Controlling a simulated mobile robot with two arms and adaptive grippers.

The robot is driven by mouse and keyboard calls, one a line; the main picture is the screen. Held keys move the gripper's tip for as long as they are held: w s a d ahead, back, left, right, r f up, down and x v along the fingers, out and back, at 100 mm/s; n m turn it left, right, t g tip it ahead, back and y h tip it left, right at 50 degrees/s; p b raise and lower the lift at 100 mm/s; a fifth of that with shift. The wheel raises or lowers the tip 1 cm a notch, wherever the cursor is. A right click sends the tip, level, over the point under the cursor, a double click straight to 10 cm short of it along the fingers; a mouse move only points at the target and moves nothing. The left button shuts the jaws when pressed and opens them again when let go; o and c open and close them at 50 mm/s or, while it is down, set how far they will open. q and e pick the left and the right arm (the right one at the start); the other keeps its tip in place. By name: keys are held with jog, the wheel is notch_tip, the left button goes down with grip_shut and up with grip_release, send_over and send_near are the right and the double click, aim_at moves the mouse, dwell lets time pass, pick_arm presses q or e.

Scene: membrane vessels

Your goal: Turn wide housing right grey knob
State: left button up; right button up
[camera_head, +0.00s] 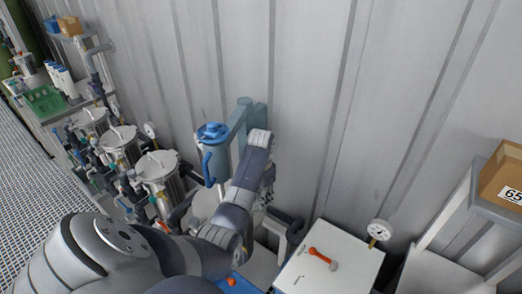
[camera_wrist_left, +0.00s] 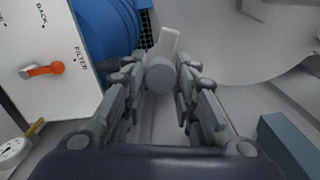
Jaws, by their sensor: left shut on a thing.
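A grey knob (camera_wrist_left: 160,75) with a pale lever (camera_wrist_left: 167,42) sits between the fingers of my left gripper (camera_wrist_left: 160,90) in the left wrist view. The gripper is shut on it, with one finger on each side. In the head view my left gripper (camera_head: 267,185) points down behind my own wrist, left of the white housing (camera_head: 352,268). The knob is hidden there by my arm. My right gripper is not in view.
The white housing has an orange knob (camera_head: 322,256), also in the left wrist view (camera_wrist_left: 45,69). A gauge (camera_head: 379,230) stands at its back corner. A blue-lidded vessel (camera_head: 212,160) and several steel vessels (camera_head: 157,167) stand to the left. A shelf with a cardboard box (camera_head: 503,178) is at right.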

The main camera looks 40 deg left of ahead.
pick_arm(q)
jog(key=m, duration=0.4)
jog(key=shift+a, duration=0.1)
jog(key=shift+m, duration=1.6)
jog(key=o, duration=1.1)
jog(key=shift+r, duration=0.15)
